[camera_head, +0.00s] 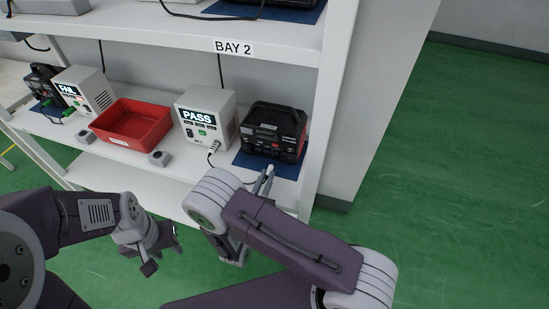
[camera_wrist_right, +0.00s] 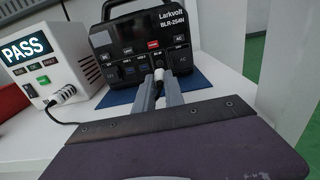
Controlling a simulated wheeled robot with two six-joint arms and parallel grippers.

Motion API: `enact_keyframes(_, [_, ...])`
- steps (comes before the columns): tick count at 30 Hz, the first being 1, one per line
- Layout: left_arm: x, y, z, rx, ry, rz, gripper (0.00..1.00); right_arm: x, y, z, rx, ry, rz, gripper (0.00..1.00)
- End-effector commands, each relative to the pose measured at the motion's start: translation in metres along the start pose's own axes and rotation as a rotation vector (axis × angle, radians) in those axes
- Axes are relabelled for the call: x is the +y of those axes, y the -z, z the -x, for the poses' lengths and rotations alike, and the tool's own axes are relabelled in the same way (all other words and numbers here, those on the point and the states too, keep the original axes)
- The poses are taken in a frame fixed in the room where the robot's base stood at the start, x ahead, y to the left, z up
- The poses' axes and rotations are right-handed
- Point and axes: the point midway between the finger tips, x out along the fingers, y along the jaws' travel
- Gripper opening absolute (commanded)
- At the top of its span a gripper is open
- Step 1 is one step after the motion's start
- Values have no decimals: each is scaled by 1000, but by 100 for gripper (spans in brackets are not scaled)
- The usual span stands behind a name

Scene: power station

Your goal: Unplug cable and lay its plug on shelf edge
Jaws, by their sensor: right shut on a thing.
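The black power station (camera_head: 275,130) stands on a blue mat (camera_head: 250,163) on the BAY 2 shelf. It also shows in the right wrist view (camera_wrist_right: 120,42). My right gripper (camera_head: 265,180) reaches to its front panel. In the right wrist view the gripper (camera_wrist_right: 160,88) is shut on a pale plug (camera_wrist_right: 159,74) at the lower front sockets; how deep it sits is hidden. A dark cable (camera_wrist_right: 60,121) runs from the white tester's connector (camera_wrist_right: 63,94) towards the fingers. The shelf edge (camera_head: 180,176) is bare beside them. My left gripper (camera_head: 160,256) is open and empty below the shelf.
A white PASS tester (camera_head: 207,118) stands left of the power station. A white shelf upright (camera_head: 322,110) stands close on the right.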

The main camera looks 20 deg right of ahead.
Motion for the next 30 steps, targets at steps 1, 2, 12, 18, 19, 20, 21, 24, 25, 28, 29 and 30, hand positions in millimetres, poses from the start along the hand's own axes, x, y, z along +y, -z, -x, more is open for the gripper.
enact_keyframes(1, [0,0,0,0,0,0,36,0,0,3,0,-2,1,0])
enact_keyframes(2, [0,0,1,0,0,0,36,0,0,4,0,-2,1,0])
enact_keyframes(12, [0,0,2,0,0,0,36,0,0,21,0,-2,0,0])
enact_keyframes(18, [0,0,3,0,0,0,36,0,0,31,0,-2,-1,0])
enact_keyframes(19, [0,0,3,0,0,0,36,0,0,32,0,-1,-1,0])
enact_keyframes(20, [0,0,3,0,0,0,36,0,0,33,0,-1,-1,0])
enact_keyframes(21, [0,0,3,0,0,0,36,0,0,34,0,-1,-1,0])
enact_keyframes(24, [0,0,3,0,0,0,36,0,0,36,0,-1,-1,0])
enact_keyframes(25, [0,0,3,0,0,0,36,0,0,36,0,0,-1,0])
enact_keyframes(28, [0,0,3,0,0,0,36,0,0,36,0,0,-1,0])
enact_keyframes(29, [0,0,3,0,0,0,36,0,0,36,0,0,-1,0])
enact_keyframes(30, [0,0,3,0,0,0,36,0,0,36,0,0,-1,0])
